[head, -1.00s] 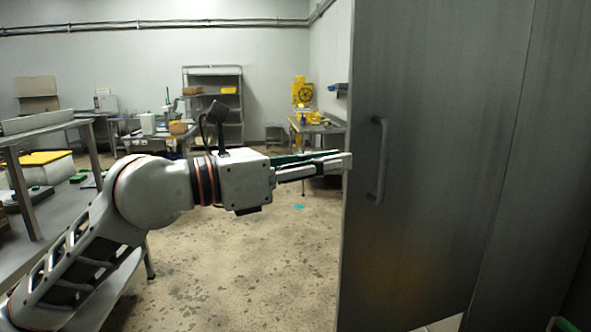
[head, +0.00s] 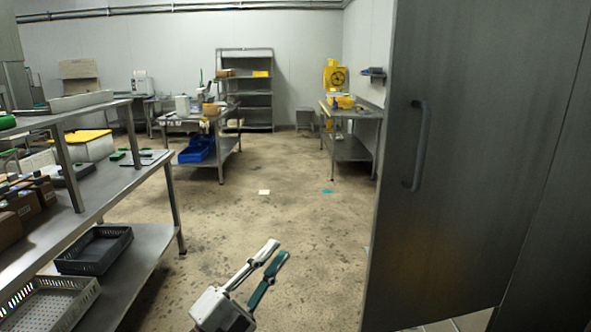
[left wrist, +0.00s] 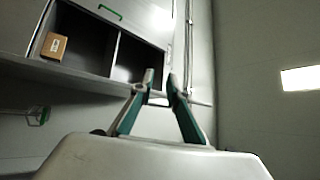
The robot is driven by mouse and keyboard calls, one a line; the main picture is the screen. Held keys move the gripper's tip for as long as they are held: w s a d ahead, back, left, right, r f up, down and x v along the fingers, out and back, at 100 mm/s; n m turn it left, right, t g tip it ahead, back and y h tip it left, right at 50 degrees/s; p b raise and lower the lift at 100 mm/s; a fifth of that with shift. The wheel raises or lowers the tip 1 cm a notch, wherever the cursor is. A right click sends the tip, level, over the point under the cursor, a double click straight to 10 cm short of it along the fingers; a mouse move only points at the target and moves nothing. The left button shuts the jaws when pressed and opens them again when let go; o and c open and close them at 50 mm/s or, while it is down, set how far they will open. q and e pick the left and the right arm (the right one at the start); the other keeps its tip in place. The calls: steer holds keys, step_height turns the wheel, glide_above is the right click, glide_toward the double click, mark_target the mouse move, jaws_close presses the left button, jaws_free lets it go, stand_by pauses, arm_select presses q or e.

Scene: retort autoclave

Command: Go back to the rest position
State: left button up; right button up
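My left gripper (head: 276,251) is at the lower middle of the head view, low in front of the floor. Its two fingers, one grey and one green, point up and to the right with a gap between them. It is empty. In the left wrist view the fingertips (left wrist: 160,78) are also apart with nothing between them. A tall grey metal door (head: 470,190) with a vertical handle (head: 418,145) stands to the right of the gripper, clear of it. My right gripper is not in view.
A steel table (head: 140,245) with a lower shelf holding grey crates (head: 95,250) stands at the left. Workbenches and a shelf rack (head: 245,95) stand at the back. The left wrist view shows an open-fronted cabinet holding a small box (left wrist: 54,46).

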arm_select(q)
steer(key=s+a+f+n+y, duration=0.2)
steer(key=a+f+n+y, duration=0.35)
steer(key=f, duration=0.55)
steer(key=s+a+f+n+y, duration=0.2)
steer(key=a+f+n+y, duration=0.3)
steer(key=f, duration=0.6)
steer(key=s+a+f+n+g+y, duration=0.1)
steer(key=s+a+f+n+g, duration=0.1)
steer(key=s+f, duration=0.7)
steer(key=s+a+f+n+g, duration=0.3)
steer(key=s+f+n+g, duration=0.2)
steer(key=s+f, duration=0.4)
step_height(320, 180, down, 3)
steer(key=shift+y, duration=0.35)
